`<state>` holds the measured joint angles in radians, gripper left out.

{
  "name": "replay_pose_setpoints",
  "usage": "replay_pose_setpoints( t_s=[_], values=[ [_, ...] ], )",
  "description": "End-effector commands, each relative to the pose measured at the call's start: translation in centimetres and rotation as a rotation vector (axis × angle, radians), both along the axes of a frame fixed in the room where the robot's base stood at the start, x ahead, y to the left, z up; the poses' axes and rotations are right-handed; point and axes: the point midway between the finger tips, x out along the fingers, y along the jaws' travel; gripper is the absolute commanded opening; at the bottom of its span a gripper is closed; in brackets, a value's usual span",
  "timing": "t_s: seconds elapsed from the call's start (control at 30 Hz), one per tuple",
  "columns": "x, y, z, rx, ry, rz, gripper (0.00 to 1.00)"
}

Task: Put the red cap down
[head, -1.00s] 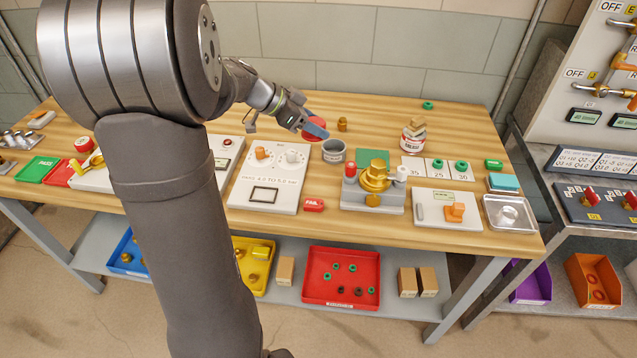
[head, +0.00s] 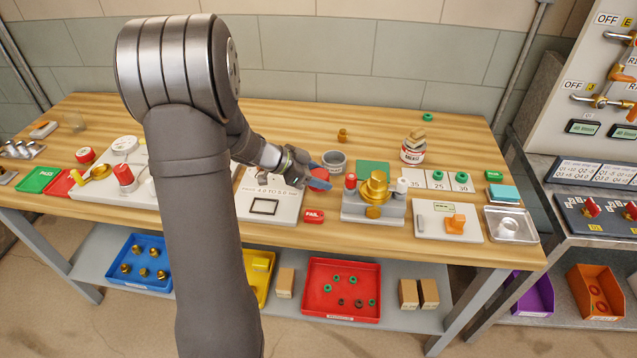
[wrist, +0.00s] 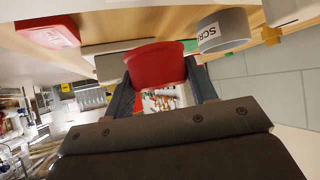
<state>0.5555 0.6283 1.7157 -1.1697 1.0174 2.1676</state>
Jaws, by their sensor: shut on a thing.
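The red cap (head: 321,174) is held in my gripper (head: 314,179), above the workbench's middle. My gripper is shut on it. In the wrist view the red cap (wrist: 157,66) sits between the two dark fingers, with its broad red face showing. In the head view the fingers hide part of it. The cap is in front of the grey scrap cup (head: 335,164) and behind the red FAIL block (head: 313,217). I cannot tell exactly how high it is above the bench.
The grey fixture (head: 365,210) with a brass part stands close on the right. The white panel (head: 262,212) with a dark-framed window lies to the left. The wooden bench top (head: 470,145) has free room at the back right.

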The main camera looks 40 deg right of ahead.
Motion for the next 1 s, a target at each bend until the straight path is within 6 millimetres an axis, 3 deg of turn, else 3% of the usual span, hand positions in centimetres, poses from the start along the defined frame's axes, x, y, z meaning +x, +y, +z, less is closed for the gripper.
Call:
replay_pose_setpoints(
  t_s=[0.1, 0.2, 0.93, 0.97, 1.0],
  values=[
    [0.0, 0.0, -1.9, 0.003, 0.004, 0.001, 0.23],
    [0.0, 0.0, -2.7, 0.001, 0.0, 0.001, 0.23],
    [0.0, 0.0, -3.9, 0.001, 0.001, 0.0, 0.23],
    [0.0, 0.0, -3.9, 0.002, 0.002, 0.0, 0.57],
    [0.0, 0.0, -3.9, 0.002, 0.002, 0.0, 0.65]
  ],
)
